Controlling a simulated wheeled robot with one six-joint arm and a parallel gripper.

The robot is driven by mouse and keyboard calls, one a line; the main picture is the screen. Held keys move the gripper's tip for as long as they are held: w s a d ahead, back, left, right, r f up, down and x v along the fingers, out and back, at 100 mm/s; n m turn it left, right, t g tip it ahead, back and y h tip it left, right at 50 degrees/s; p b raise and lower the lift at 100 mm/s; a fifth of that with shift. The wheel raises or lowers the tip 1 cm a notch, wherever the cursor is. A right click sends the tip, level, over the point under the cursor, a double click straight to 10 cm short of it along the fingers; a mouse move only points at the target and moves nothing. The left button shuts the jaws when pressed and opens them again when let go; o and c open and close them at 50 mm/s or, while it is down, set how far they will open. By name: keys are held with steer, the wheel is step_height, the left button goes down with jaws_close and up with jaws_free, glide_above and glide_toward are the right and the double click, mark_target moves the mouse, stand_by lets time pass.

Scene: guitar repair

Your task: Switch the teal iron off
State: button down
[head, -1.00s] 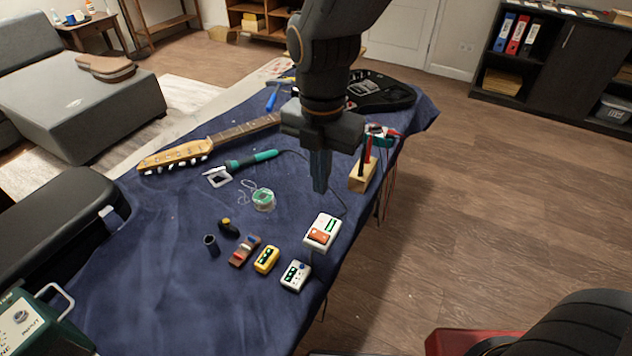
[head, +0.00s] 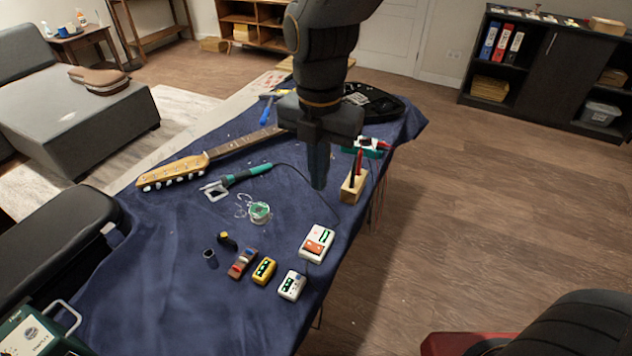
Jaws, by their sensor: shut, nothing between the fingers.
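The teal iron (head: 247,174) lies on the blue cloth, its tip on a small white stand (head: 215,191). Its dark cable runs right, passes behind my gripper and comes down to a white box (head: 326,231). The box has an orange rocker switch (head: 317,243) on its near part and a green display strip on its far part. Which way the rocker is tipped is too small to tell. My gripper (head: 319,186) points down, shut and empty, above the cloth. In the picture it is just above the white box and apart from it.
A wooden block (head: 354,187) with red and black tools stands right of my gripper. A solder spool (head: 260,212), a yellow box (head: 264,270) and a second white box (head: 292,285) lie nearby. The guitar neck (head: 235,146) lies behind. The table's right edge is close.

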step_height(320, 180, up, 8)
steer(key=d+b, duration=0.1)
steer(key=shift+s, duration=0.2)
steer(key=shift+d, duration=0.1)
